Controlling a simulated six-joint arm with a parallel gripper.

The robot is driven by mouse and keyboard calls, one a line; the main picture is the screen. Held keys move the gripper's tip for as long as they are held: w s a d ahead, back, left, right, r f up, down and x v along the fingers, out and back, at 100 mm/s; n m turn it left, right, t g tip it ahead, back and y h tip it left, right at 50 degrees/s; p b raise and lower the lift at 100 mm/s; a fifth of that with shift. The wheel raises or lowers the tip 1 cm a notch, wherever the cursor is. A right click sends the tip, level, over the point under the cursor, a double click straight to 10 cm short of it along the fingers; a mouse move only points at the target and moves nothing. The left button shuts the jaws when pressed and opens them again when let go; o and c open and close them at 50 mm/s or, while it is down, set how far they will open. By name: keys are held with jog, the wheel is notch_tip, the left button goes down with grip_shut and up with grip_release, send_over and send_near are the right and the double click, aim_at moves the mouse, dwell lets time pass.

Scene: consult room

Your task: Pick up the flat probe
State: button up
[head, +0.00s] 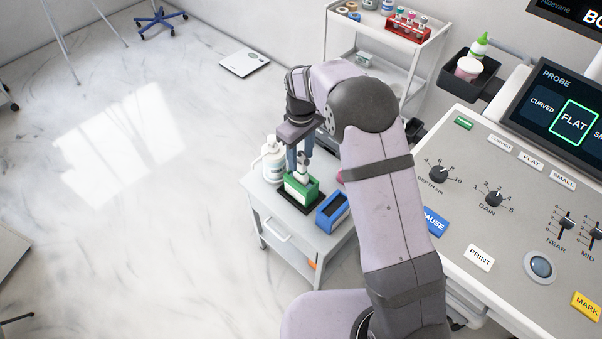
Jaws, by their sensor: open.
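A green holder (301,190) stands on the small grey cart (275,204), with a small whitish probe (301,177) upright in it. No label on the probe can be read, so I cannot tell by its marking whether it is the flat one. My gripper (298,165) points down right over the green holder, its fingers open at the top of the probe. Whether the fingers touch the probe is too small to tell. The console screen (572,118) has FLAT framed in green under the word PROBE.
A blue holder (333,212) with a dark top stands just right of the green one. A white bottle (273,160) stands close behind on the left. A shelf trolley (372,28) is behind, and the control console (470,185) is at right. The floor at left is mostly clear.

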aim_at(301, 165)
jog(key=shift+w+f+p, duration=0.15)
jog(key=shift+f+p, duration=0.5)
jog(key=shift+f, duration=1.85)
jog(key=c, duration=1)
